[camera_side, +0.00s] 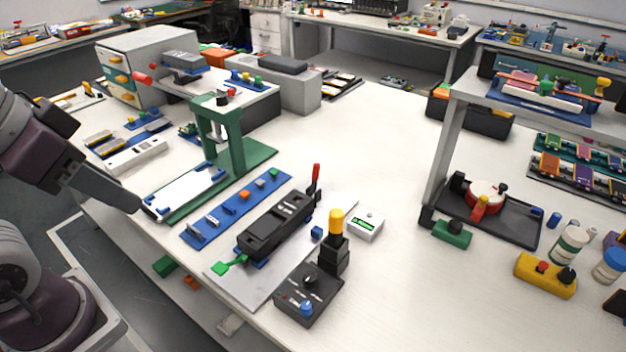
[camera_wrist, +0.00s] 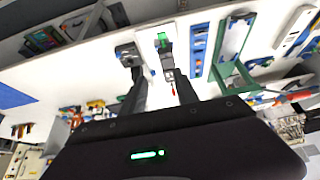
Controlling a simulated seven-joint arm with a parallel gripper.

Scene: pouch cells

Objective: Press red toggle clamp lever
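The red toggle clamp lever (camera_side: 316,173) stands upright at the far right end of a long black fixture (camera_side: 275,226) in the side view.
A green press (camera_side: 230,140), a white tray (camera_side: 188,190) and a blue strip with small parts (camera_side: 215,222) lie between my arm and the lever. A black control box (camera_side: 308,294) with a yellow-topped post (camera_side: 336,222) stands in front of it.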

